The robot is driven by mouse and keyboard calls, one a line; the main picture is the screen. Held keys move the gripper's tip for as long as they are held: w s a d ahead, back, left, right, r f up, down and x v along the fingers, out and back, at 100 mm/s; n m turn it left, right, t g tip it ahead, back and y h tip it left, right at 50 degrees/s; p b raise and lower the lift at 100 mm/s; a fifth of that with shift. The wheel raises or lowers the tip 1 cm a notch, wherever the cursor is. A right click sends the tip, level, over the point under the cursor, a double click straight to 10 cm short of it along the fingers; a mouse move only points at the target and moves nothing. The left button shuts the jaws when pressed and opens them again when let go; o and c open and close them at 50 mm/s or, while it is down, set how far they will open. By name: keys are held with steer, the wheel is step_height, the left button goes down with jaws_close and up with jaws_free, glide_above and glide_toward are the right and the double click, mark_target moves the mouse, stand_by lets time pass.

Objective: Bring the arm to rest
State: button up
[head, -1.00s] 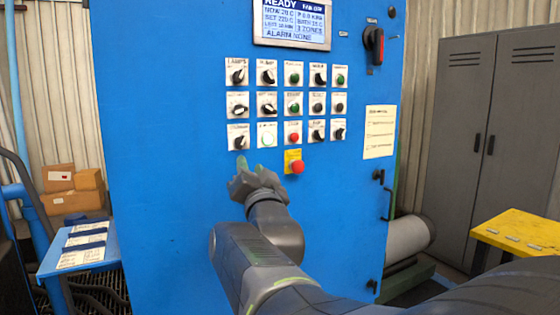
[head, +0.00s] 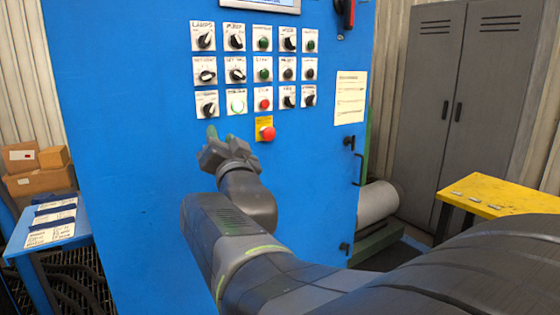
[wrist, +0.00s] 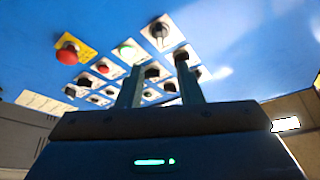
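My gripper (head: 212,137) is in front of the blue cabinet (head: 130,150), just below the lowest row of controls. In the wrist view its two fingers (wrist: 160,78) stand apart with nothing held between them. The panel with knobs and buttons shows behind the fingers there. My arm reaches up from the bottom right of the head view, bent and extended toward the cabinet. Whether the fingertips touch the cabinet face cannot be told.
A red emergency button (head: 267,133) sits just right of my gripper. A white-lit button (head: 237,105) is above it. A yellow table (head: 490,193) and grey lockers (head: 430,110) stand right. A blue stand with papers (head: 55,222) and cardboard boxes (head: 38,170) are left.

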mark_target(212, 110)
steer(key=p+x, duration=0.1)
steer(key=x, duration=1)
steer(key=shift+w+a+r+p, duration=0.1)
steer(key=shift+w+p, duration=0.25)
